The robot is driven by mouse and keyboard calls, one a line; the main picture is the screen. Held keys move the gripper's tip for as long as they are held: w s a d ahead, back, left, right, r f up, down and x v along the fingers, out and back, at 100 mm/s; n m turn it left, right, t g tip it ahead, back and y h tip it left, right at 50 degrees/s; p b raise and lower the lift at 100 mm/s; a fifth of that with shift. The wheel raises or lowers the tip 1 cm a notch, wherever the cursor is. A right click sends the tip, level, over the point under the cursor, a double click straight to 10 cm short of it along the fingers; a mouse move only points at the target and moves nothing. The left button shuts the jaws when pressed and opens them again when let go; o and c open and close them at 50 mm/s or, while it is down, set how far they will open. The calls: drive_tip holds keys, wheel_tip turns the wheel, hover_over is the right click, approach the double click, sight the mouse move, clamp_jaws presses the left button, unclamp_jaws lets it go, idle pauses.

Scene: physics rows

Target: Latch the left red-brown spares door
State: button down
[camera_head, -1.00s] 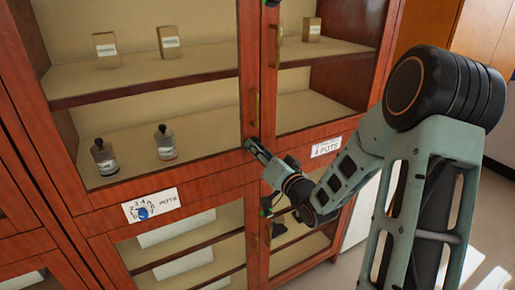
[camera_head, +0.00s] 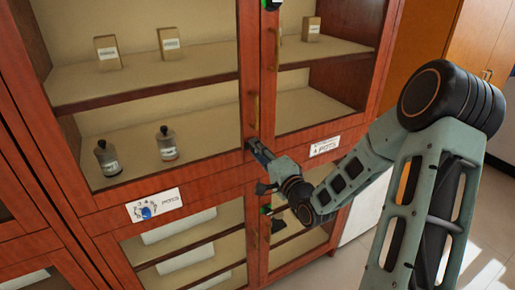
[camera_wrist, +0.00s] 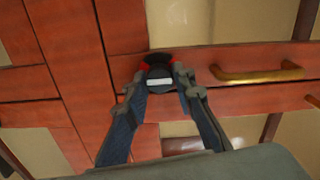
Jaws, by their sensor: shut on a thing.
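The left red-brown door (camera_head: 205,190) has a glazed pane with shelves behind it and stands at or close to the cabinet front. I cannot tell whether it is flush. A vertical brass handle (camera_head: 254,112) is on its right edge; the handle (camera_wrist: 255,74) lies sideways in the wrist view. My gripper (camera_head: 251,145) is at that edge, just below the handle. In the wrist view, my gripper (camera_wrist: 160,72) is shut on a small dark catch (camera_wrist: 159,83) with a pale stripe. The fingers hide part of the catch.
A right glazed door (camera_head: 318,130) adjoins, with a label (camera_head: 325,147). A dark and green catch (camera_head: 272,4) is at the top and another (camera_head: 266,210) below. Floor is free at right.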

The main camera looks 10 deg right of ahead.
idle(0.4)
drive_tip(key=c, duration=1.6)
unclamp_jaws()
drive_tip(key=shift+s, duration=0.1)
drive_tip(key=v, duration=0.7)
drive_tip(key=shift+s, duration=0.15)
drive_tip(key=shift+d, duration=0.1)
